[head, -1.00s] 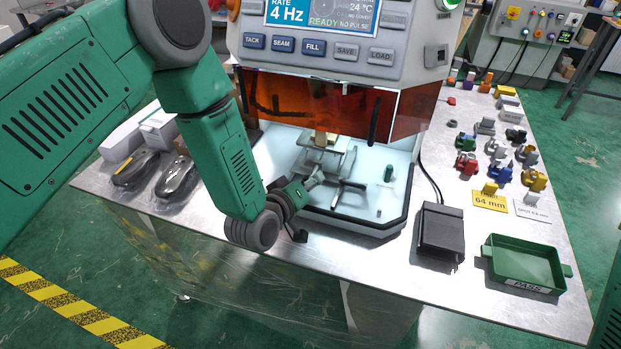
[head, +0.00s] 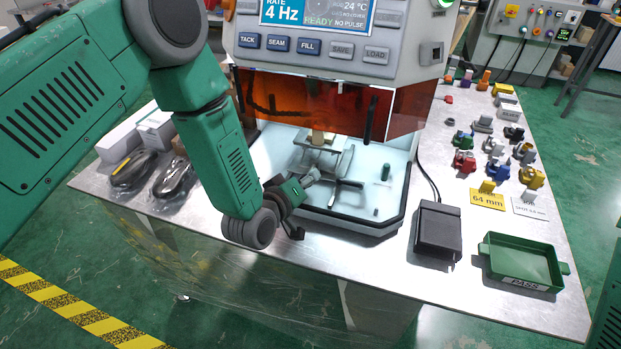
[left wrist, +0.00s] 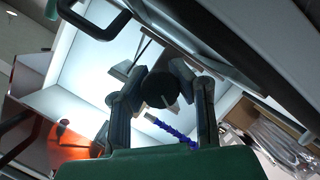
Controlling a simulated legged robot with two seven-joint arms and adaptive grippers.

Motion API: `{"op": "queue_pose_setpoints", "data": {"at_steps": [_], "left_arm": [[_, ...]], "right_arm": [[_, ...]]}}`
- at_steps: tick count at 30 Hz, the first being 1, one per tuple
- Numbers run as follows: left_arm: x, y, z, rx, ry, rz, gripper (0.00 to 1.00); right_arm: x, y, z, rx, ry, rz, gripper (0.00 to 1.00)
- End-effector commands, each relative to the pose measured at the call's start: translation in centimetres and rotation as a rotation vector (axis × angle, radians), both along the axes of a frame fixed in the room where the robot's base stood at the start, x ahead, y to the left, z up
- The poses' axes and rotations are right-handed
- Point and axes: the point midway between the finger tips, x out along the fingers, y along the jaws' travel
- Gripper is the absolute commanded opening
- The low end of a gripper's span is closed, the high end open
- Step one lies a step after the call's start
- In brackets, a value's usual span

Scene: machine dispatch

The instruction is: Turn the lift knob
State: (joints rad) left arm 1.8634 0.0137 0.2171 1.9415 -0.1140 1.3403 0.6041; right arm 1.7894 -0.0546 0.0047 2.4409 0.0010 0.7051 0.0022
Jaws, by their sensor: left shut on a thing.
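The lift knob (left wrist: 160,90) is a dark round knob with a pale mark on its face, seen in the left wrist view between my fingers. My left gripper (left wrist: 158,84) is shut on it, one finger on each side. In the head view my left gripper (head: 306,182) reaches over the front left rim of the machine's lit chamber. It meets the front of the metal lift stage (head: 322,157) there, and the knob is mostly hidden by the fingers. My right gripper is not in view.
An orange shield (head: 300,100) hangs above the chamber opening. A black foot pedal (head: 437,232) and a green PASS tray (head: 523,262) stand to the right. Bagged cables (head: 175,180) lie at left. Several small coloured parts line the right side of the table.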

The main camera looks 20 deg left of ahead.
Motion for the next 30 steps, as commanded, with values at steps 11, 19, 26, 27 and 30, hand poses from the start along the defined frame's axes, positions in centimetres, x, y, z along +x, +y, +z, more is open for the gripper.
{"op": "queue_pose_setpoints", "data": {"at_steps": [11, 19, 26, 27, 30], "left_arm": [[0.3, 0.2, 0.3, 0.0, -0.008, 0.006, 0.48], [-0.3, 0.1, 0.2, 0.001, -0.002, 0.003, 0.48], [-4.2, 1.1, 1.3, -0.001, 0.0, 0.004, 0.48], [-5.0, 1.3, 1.5, -0.001, 0.0, 0.004, 0.48], [-7.0, 1.9, 2.1, -0.001, -0.002, 0.005, 0.48]], "right_arm": [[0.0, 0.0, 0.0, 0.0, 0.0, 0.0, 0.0], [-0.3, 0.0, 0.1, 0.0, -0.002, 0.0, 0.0], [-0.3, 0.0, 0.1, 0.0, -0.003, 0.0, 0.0], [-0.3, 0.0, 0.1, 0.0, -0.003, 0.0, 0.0], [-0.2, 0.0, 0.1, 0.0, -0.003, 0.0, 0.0]]}}
